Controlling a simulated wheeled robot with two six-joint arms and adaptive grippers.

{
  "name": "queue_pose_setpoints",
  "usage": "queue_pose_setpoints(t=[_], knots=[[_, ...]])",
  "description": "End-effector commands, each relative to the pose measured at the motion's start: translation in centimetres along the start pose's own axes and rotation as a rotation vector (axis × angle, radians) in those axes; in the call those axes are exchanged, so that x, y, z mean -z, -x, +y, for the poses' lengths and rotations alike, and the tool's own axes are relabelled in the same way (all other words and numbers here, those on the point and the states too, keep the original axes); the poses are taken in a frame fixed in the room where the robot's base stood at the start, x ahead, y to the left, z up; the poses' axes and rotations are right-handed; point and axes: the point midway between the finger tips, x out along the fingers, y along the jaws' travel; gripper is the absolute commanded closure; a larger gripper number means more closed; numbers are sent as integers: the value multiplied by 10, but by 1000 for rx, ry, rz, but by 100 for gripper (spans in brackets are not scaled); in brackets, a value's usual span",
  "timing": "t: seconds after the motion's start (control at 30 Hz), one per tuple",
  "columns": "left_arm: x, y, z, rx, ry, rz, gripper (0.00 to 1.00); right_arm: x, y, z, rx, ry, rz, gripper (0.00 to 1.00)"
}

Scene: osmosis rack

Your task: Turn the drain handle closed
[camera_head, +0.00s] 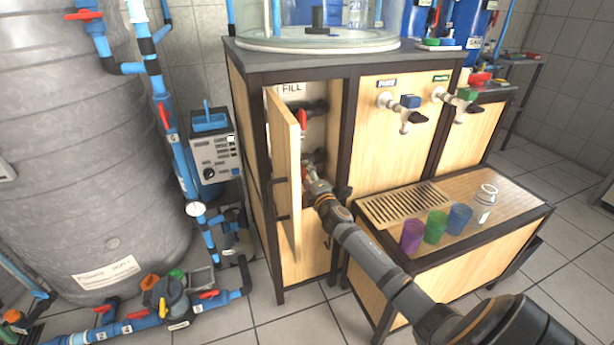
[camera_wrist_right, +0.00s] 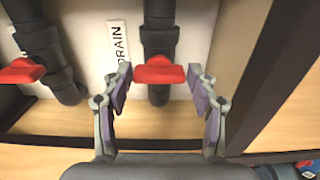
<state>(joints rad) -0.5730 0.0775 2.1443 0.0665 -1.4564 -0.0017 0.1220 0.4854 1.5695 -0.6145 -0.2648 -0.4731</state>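In the right wrist view, a red handle (camera_wrist_right: 158,70) sits crosswise on a dark vertical pipe, beside the DRAIN label (camera_wrist_right: 117,45). My right gripper (camera_wrist_right: 160,76) is open, with a fingertip on each side of this handle; whether either touches it, I cannot tell. In the head view, my right gripper (camera_head: 314,182) reaches into the open cabinet, near a red handle (camera_head: 306,166) low inside, which is partly hidden. My left gripper is not in view.
Another red handle (camera_wrist_right: 20,70) is on a pipe to the left in the wrist view. The cabinet door (camera_head: 284,165) stands open close left of my gripper. A bench with coloured cups (camera_head: 435,226) lies right of my arm. A large grey tank (camera_head: 80,150) stands left.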

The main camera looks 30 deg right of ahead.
Motion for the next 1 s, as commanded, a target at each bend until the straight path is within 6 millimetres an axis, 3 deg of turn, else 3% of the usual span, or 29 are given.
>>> queue_pose_setpoints(t=[0.13,0.47,0.57,0.8,1.0], knots=[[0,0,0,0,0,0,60,0,0,0,0,2,0,21],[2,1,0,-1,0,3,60,0,3,0,0,5,0,21],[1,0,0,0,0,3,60,0,16,-1,1,8,1,21],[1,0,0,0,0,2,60,1,75,-1,3,9,5,21],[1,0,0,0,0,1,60,0,110,-1,2,8,2,21]])
